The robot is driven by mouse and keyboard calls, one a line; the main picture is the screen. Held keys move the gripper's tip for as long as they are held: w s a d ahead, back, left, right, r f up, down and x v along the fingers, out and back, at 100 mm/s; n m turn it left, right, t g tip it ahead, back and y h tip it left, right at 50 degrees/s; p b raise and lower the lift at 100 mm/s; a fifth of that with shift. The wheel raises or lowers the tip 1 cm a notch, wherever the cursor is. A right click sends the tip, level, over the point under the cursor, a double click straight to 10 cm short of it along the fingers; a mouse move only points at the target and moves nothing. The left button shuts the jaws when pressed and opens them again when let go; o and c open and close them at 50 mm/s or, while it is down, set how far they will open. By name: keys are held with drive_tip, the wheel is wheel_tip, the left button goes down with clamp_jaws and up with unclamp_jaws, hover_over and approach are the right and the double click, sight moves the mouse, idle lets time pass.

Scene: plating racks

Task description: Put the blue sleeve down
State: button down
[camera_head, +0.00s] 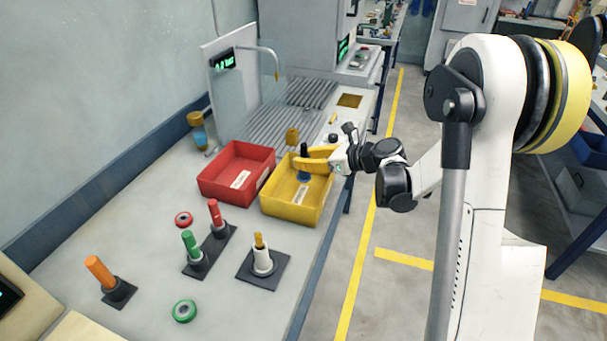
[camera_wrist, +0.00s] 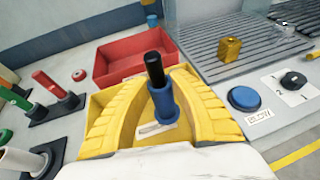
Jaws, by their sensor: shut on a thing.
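My gripper (camera_head: 312,160) has yellow fingers, which also show in the wrist view (camera_wrist: 160,88). It is shut on the blue sleeve (camera_wrist: 163,103), whose wider flange is at the bottom. A black rod (camera_wrist: 154,67) stands up out of the sleeve's top. The sleeve (camera_head: 304,178) is upright, over the yellow bin (camera_head: 284,206). A pale label shows inside the bin behind it. I cannot tell whether the sleeve's bottom touches the bin floor. The fingers hide part of the bin.
A red bin (camera_head: 222,190) adjoins on the left. Red (camera_head: 184,218) and green (camera_head: 184,311) rings lie on the bench. A blue button (camera_wrist: 244,98) is right of the yellow bin.

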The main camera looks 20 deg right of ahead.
drive_tip(key=shift+f+b, duration=0.95)
drive_tip(key=shift+f, duration=1.05)
drive_tip(key=shift+f, duration=0.15)
drive_tip(key=c, duration=1.2)
unclamp_jaws()
